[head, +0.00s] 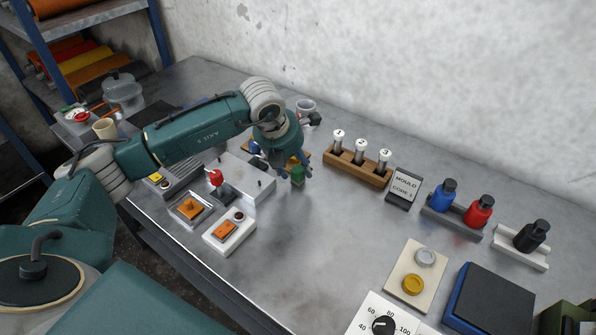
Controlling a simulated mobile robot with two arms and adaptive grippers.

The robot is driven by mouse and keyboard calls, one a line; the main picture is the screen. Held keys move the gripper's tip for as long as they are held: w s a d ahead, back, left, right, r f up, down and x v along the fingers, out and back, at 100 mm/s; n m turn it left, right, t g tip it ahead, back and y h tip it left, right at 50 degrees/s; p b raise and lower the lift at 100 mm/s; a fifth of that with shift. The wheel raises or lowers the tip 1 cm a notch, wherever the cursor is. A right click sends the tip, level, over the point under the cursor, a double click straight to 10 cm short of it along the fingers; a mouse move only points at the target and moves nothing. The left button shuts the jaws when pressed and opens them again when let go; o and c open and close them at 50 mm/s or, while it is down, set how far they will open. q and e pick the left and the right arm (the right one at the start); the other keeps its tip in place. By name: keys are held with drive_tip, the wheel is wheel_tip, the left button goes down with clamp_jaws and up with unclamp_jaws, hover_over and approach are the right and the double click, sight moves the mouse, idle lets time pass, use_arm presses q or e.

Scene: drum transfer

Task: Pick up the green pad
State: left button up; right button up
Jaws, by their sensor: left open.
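A small green block (298,175), which looks like the green pad, sits at the middle left of the table in the head view. My left gripper (292,168) is open, with its fingers pointing down right around or just beside the block. The fingers and wrist hide part of it, and I cannot tell whether they touch it. My right gripper is not in view.
A wooden rack (357,168) with three numbered white-topped plungers stands to the right, beside a "MOULD CORE" sign (403,188). A red-knobbed lever (216,180) and an orange switch (226,230) are at left. The table's front middle is clear.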

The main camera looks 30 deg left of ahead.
use_arm(q)
drive_tip(key=shift+x, duration=0.9)
drive_tip(key=c, duration=1.1)
drive_tip(key=shift+r, duration=0.15)
